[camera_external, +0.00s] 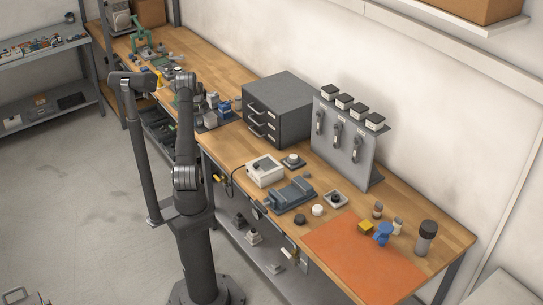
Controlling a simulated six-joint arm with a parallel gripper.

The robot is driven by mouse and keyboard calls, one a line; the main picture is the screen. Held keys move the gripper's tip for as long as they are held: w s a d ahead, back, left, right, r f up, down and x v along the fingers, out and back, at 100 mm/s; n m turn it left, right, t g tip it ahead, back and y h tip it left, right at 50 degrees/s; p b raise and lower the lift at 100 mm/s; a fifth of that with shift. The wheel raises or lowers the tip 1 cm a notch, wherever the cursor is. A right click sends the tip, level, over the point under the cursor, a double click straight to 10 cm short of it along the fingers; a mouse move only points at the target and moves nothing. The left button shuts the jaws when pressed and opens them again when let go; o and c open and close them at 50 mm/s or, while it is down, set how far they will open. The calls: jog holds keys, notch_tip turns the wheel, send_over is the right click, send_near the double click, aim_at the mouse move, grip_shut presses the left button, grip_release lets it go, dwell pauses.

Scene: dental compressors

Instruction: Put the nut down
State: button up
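I cannot make out the nut in this view; it may be too small or hidden. My dark grey arm stands in front of the bench, with its upper links raised over the bench's left part. I cannot pick out my gripper's fingers against the arm links and the cluttered bench behind them. Whether they hold anything does not show.
The wooden bench (446,236) bears an orange mat (362,262), a blue-grey machine part (291,194), a white box (265,171), a grey drawer cabinet (280,103) and an upright tool panel (342,140). Small bottles and a blue item (383,234) stand by the mat. The mat's front is clear.

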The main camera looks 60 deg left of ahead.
aim_at(200, 123)
jog(key=shift+r, duration=0.15)
notch_tip(200, 123, up, 11)
jog(key=shift+o, duration=0.6)
jog(key=shift+r, duration=0.5)
